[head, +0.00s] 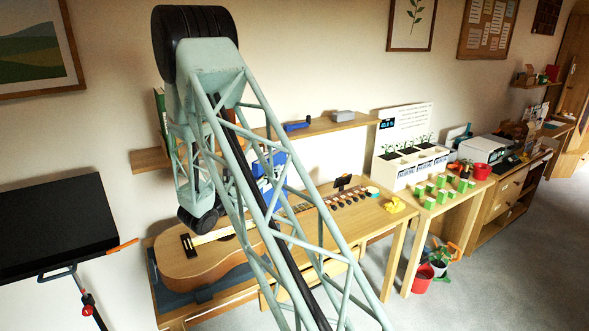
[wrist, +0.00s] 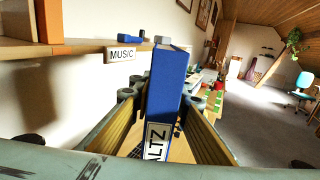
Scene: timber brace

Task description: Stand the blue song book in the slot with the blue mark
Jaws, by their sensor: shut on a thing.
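The blue song book (wrist: 168,78) stands upright in the wrist view, between the two fingers of my gripper (wrist: 161,102). My gripper is shut on it. In the head view, blue parts of the book (head: 279,160) show through my lattice arm, which hides most of the gripper. The wall shelf (wrist: 60,49) with a "MUSIC" tag (wrist: 121,55) is left of the book in the wrist view. I cannot make out a slot with a blue mark.
An orange upright piece (wrist: 49,22) stands on the shelf. In the head view, a green book (head: 160,112) stands at the shelf's left, and a blue object (head: 297,126) and grey box (head: 343,116) lie farther right. A guitar (head: 205,262) lies on the bench below.

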